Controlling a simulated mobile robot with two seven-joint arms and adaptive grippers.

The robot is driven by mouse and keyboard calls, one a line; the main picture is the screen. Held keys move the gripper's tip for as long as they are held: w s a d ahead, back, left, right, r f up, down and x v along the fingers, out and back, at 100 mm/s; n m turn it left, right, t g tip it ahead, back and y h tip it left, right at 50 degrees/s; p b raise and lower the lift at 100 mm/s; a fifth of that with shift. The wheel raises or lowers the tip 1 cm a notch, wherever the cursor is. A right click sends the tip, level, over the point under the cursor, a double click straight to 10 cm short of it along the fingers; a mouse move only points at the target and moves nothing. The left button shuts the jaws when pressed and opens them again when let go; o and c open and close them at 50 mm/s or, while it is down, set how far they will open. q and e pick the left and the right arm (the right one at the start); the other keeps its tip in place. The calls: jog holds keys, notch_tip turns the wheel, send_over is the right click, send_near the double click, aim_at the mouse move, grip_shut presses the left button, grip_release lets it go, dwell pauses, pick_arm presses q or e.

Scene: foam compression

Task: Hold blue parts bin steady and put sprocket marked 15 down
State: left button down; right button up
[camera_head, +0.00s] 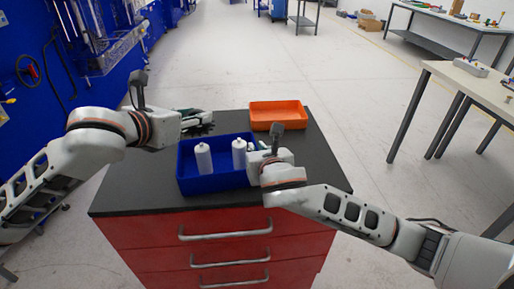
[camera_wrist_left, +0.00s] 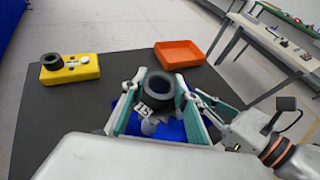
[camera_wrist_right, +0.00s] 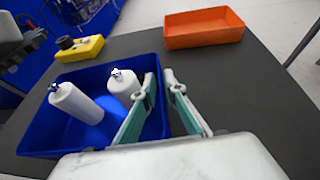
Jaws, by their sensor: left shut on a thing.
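The blue parts bin (camera_head: 185,180) stands on the dark cabinet top with white bottles (camera_head: 203,159) in it. The sprocket marked 15 is a dark ring (camera_wrist_left: 158,88) with a white label (camera_wrist_left: 143,107). It is between the fingers of my left gripper (camera_wrist_left: 160,78), which is shut on it, beyond the bin's far side in the head view. The sprocket is hard to make out there. My right gripper (camera_wrist_right: 160,84) is at the bin's right wall (camera_wrist_right: 161,115), one finger inside and one outside. I cannot tell whether both fingers press the wall.
An orange tray (camera_head: 277,113) stands at the back right of the cabinet top. A yellow block (camera_wrist_left: 72,70) with another dark ring (camera_wrist_left: 52,61) on it sits at the far left in the left wrist view. Dark tabletop between block and tray is clear.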

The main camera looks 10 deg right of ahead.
aim_at(189, 132)
jog(key=shift+w+f, duration=0.15)
jog(key=shift+w, duration=0.2)
grip_shut()
pick_arm(q)
jog(key=shift+r, duration=2.7)
jog(key=shift+s+f, duration=0.1)
jog(key=shift+f, duration=4.6)
jog(key=shift+f, duration=0.35)
jog(key=shift+f, duration=0.25)
jog(key=c, duration=1.6)
grip_release()
jog(key=shift+o, duration=0.2)
